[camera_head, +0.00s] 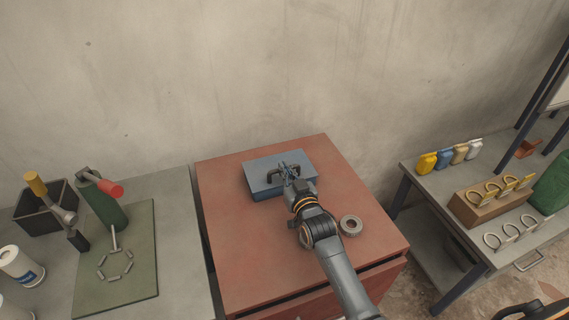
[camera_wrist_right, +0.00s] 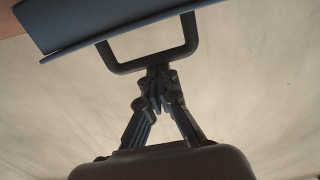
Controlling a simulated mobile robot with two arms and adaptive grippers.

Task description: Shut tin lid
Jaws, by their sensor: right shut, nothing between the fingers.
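The blue tin (camera_head: 264,184) sits near the back of the red cabinet top (camera_head: 240,240). Its lid (camera_head: 262,161) lies roughly flat over the body; I cannot tell whether it is fully down. A dark handle (camera_head: 271,174) stands on the tin, partly hidden by my right gripper (camera_head: 286,170). In the right wrist view, the U-shaped handle (camera_wrist_right: 150,64) extends from the blue surface (camera_wrist_right: 100,30). There the right gripper's fingertips (camera_wrist_right: 158,78) meet at the handle's bar, seemingly at or against it. The right gripper is shut and empty.
A grey metal ring (camera_head: 351,225) lies on the cabinet top, right of my arm. The right bench (camera_head: 420,185) holds small bottles and rings. The cabinet's front left is clear.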

